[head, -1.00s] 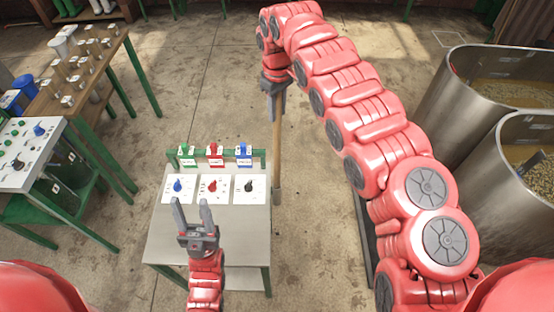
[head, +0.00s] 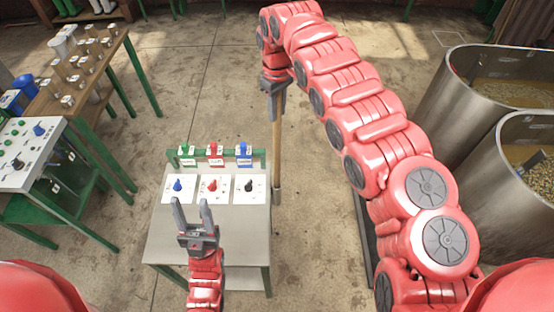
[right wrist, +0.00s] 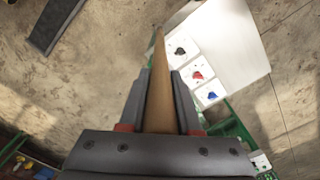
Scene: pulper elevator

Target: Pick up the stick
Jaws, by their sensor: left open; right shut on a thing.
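The stick (head: 276,150) is a long, thin brown wooden rod. In the head view it hangs nearly upright just right of the small control table, with its lower end near the table's right edge. My right gripper (head: 273,92) is shut on its upper part. In the right wrist view the stick (right wrist: 159,95) runs away between the two fingers of the same gripper (right wrist: 162,95). My left gripper (head: 192,218) is open and empty above the front part of the control table.
The control table (head: 185,232) carries blue, red and black knobs, with colored switches on a green rail behind. A wooden table (head: 88,78) and a panel (head: 28,150) stand at left. Metal vats (head: 505,160) stand at right. The floor beyond is clear.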

